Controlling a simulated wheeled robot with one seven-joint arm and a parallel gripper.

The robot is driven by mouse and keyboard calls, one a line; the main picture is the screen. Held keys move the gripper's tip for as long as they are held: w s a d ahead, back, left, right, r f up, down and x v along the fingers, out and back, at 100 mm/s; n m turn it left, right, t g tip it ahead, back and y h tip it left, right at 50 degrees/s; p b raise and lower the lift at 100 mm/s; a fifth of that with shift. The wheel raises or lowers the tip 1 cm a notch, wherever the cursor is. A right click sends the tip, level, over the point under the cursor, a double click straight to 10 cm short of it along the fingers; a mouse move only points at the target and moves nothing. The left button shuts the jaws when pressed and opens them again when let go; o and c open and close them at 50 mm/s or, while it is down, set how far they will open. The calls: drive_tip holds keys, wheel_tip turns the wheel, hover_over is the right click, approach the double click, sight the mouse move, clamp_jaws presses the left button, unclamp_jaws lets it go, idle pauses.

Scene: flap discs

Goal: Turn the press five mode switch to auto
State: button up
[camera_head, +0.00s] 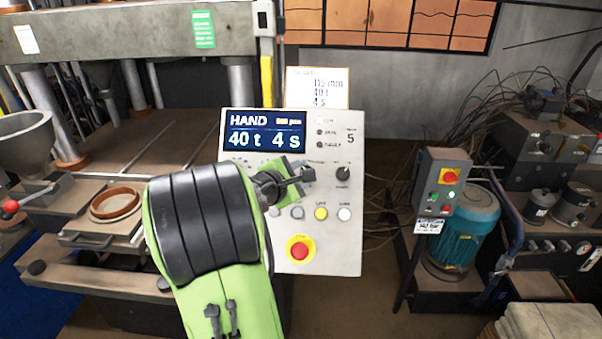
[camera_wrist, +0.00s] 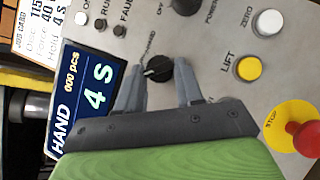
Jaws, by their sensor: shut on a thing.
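The press control panel (camera_head: 328,250) is a pale upright plate with a blue display (camera_head: 262,132) reading "HAND", "40 t" and "4 s". The mode switch is a small black rotary knob (camera_wrist: 158,70) in the wrist view, with a pale mark on its left side and small lettering beside it. My gripper (camera_wrist: 162,92) is at the panel with its two grey fingers on either side of this knob, shut on it. In the head view my gripper (camera_head: 303,178) comes in from the left below the display and hides much of the knob.
Another black knob (camera_head: 343,173) sits just right of the switch. A yellow LIFT button (camera_head: 320,213) and a white ZERO button (camera_head: 344,213) lie below, above the red stop button (camera_head: 299,248). A grey switch box (camera_head: 443,180) and teal motor (camera_head: 462,232) stand right.

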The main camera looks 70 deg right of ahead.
drive_tip(key=m+y+p, duration=0.1)
drive_tip(key=m+p, duration=0.1)
drive_tip(key=m, duration=0.1)
drive_tip(key=m+g+y+p, duration=0.1)
drive_tip(key=m+p, duration=0.1)
drive_tip(key=shift+w+d+r+y, duration=0.1)
drive_tip(key=shift+w+r+y, duration=0.1)
drive_tip(key=shift+r+y, duration=0.15)
drive_tip(key=shift+d+m+y+p, duration=0.1)
drive_tip(key=shift+m+y+p, duration=0.65)
drive_tip(key=shift+m+p, duration=0.65)
drive_tip(key=shift+f+m, duration=0.1)
drive_tip(key=shift+m, duration=0.2)
drive_tip(key=o, duration=1)
drive_tip(key=p+v, duration=0.1)
drive_tip(key=v, duration=1.4)
drive_tip(key=shift+w+r, duration=0.35)
